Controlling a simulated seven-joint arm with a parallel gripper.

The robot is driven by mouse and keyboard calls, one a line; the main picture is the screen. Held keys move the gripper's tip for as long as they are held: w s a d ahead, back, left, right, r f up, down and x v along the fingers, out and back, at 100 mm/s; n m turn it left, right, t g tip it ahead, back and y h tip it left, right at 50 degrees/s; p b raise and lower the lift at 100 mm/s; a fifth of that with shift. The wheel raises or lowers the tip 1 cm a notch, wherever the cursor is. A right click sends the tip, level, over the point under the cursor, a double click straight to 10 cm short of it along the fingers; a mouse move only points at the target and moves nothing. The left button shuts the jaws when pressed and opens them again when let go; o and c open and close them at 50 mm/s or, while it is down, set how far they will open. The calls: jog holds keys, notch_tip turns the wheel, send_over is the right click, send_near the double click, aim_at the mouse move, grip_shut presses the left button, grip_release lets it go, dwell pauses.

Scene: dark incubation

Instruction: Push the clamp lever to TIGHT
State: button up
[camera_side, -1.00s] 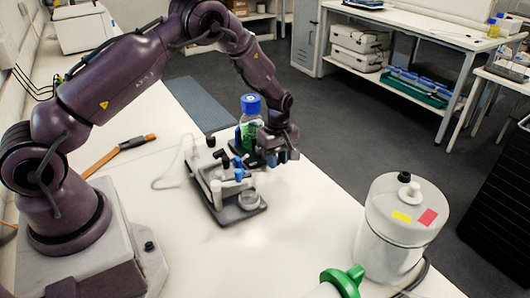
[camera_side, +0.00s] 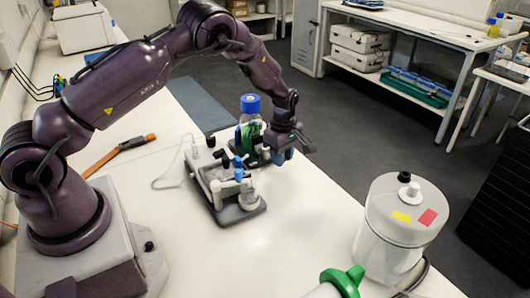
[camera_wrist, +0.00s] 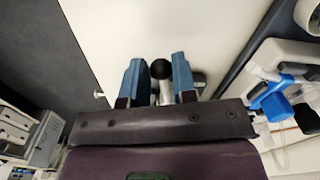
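The clamp device (camera_side: 222,205) stands on the white bench, with blue parts (camera_side: 238,168), black knobs and a blue-capped bottle (camera_side: 250,118) behind it. My gripper (camera_side: 283,156) is low at the device's right side. In the wrist view my gripper (camera_wrist: 155,62) has two blue fingers apart. A black knob (camera_wrist: 161,68) on a pale stem appears between them, nearer the right finger; contact cannot be told. A blue clamp piece (camera_wrist: 272,97) shows at right in the wrist view. Which part is the clamp lever, and any TIGHT marking, cannot be made out.
A large white container (camera_side: 393,240) stands at the bench's right edge, with a green-ended object (camera_side: 343,281) in front. An orange-and-black tool (camera_side: 120,150) lies left of the device. The bench in front of the device is clear.

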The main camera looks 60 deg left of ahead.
jog(key=shift+w+a+n, duration=0.25)
jog(key=shift+w+n, duration=0.4)
jog(key=shift+n, duration=0.55)
jog(key=shift+w+a+n, duration=0.3)
jog(key=shift+w+n, duration=0.25)
jog(key=shift+n, duration=0.65)
jog(key=shift+o, duration=1.4)
notch_tip(320, 180, up, 5)
jog(key=shift+f, duration=0.2)
